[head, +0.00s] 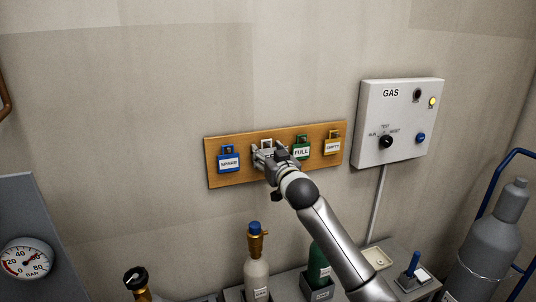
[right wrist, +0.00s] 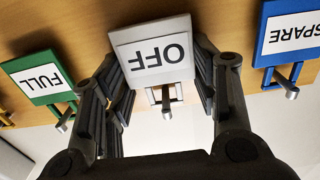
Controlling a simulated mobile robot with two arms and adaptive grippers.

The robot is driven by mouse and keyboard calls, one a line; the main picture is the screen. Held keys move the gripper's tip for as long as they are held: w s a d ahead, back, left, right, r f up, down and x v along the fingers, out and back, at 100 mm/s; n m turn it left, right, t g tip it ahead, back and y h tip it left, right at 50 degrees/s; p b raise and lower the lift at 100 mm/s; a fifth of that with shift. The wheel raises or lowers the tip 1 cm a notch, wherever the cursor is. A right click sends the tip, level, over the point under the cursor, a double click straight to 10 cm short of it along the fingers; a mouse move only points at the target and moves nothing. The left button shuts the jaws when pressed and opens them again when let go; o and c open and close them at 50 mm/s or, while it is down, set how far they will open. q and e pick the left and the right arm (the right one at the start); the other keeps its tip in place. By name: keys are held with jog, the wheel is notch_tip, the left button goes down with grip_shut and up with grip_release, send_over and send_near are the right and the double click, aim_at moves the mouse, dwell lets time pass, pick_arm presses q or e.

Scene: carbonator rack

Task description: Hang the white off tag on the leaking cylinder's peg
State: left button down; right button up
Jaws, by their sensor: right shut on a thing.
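The white OFF tag (right wrist: 155,48) is between the fingers of my right gripper (right wrist: 154,68) in the right wrist view, its text upside down there. Its loop is still around a metal peg on the wooden board (head: 216,177). In the head view my right gripper (head: 267,156) is at the board, shut on the tag and covering most of it. A pale cylinder (head: 257,279) with brass valve and blue cap, a green cylinder (head: 318,264) and a partly seen brass-topped cylinder (head: 139,288) stand below. Which one leaks, I cannot tell. My left gripper is out of view.
Blue SPARE (head: 229,162), green FULL (head: 301,151) and yellow EMPTY (head: 332,146) tags hang close beside my gripper. A GAS box (head: 384,100) with a lit yellow lamp is right of the board. A grey cylinder (head: 486,243) stands far right; a gauge (head: 26,259) is far left.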

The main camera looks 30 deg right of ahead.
aim_at(272, 154)
jog(key=shift+r, duration=0.6)
jog(key=shift+s, duration=0.3)
jog(key=shift+s+a, duration=0.15)
jog(key=shift+s, duration=0.2)
jog(key=shift+v, duration=0.8)
jog(key=shift+s, duration=0.1)
dwell(0.4)
jog(key=r+v, duration=0.1)
jog(key=v, duration=0.5)
jog(key=shift+s, duration=0.4)
dwell(0.9)
jog(key=shift+a, duration=0.1)
dwell(1.0)
